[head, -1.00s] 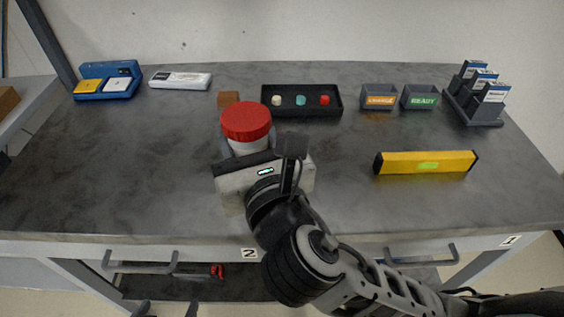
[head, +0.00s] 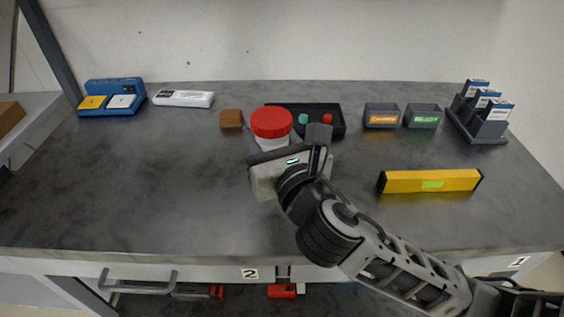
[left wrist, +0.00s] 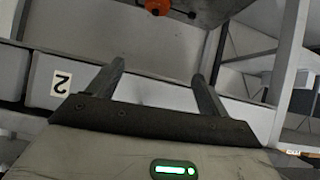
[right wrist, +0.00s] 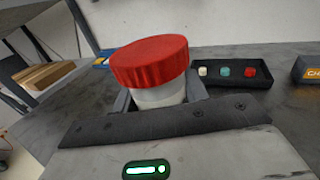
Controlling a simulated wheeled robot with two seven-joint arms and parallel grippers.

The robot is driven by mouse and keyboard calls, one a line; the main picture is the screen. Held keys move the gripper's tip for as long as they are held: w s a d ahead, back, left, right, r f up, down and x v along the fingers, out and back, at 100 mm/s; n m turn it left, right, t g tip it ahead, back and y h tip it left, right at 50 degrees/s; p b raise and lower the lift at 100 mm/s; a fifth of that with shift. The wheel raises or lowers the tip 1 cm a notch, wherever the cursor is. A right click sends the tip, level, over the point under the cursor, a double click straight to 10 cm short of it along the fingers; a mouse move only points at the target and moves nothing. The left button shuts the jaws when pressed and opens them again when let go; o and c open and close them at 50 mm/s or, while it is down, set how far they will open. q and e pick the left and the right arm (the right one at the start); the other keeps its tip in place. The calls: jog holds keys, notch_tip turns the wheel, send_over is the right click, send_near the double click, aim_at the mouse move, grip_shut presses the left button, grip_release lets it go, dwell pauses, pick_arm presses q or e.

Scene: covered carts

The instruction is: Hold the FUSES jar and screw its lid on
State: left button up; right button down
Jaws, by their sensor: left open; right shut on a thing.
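A white jar (head: 273,143) with a red lid (head: 271,122) on top is held by my right gripper (head: 277,150). The lid (right wrist: 150,62) and jar body (right wrist: 160,96) also show in the right wrist view, between the fingers. The jar looks upright; its label is not readable, and I cannot tell how tightly the lid sits. I cannot tell whether its base touches the worktop. My left gripper (left wrist: 160,80) is open and empty, near the cart's front by a "2" label (left wrist: 61,82); it is not in the head view.
On the grey worktop (head: 130,185), a brown block (head: 231,119) and black tray (head: 338,121) are behind the jar. CHARGE (head: 381,117) and READY (head: 422,117) bins, a card rack (head: 480,132) and a yellow bar (head: 430,181) are right. The left front is clear.

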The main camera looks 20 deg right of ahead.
aim_at(279, 146)
jog(key=f, duration=0.1)
jog(key=w+d+f, duration=0.1)
jog(key=w+d+f+b, duration=0.1)
jog(key=f, duration=0.1)
jog(key=shift+w+d+f, duration=0.2)
pick_arm(q)
jog(key=shift+s+d+f, duration=0.1)
jog(key=shift+s+f, duration=0.05)
jog(key=shift+f, duration=0.15)
pick_arm(e)
jog(key=shift+w+d+f, duration=0.15)
jog(key=shift+f, duration=0.2)
notch_tip(279, 146, down, 4)
jog(key=shift+w+d+r+b, duration=0.15)
jog(key=shift+r+b, duration=0.1)
jog(key=shift+b, duration=0.4)
pick_arm(q)
jog(key=shift+w+d+f, duration=0.15)
jog(key=shift+w+f, duration=0.05)
pick_arm(e)
jog(key=c, duration=0.8)
grip_release()
jog(key=shift+f, duration=0.1)
jog(key=shift+o, duration=0.2)
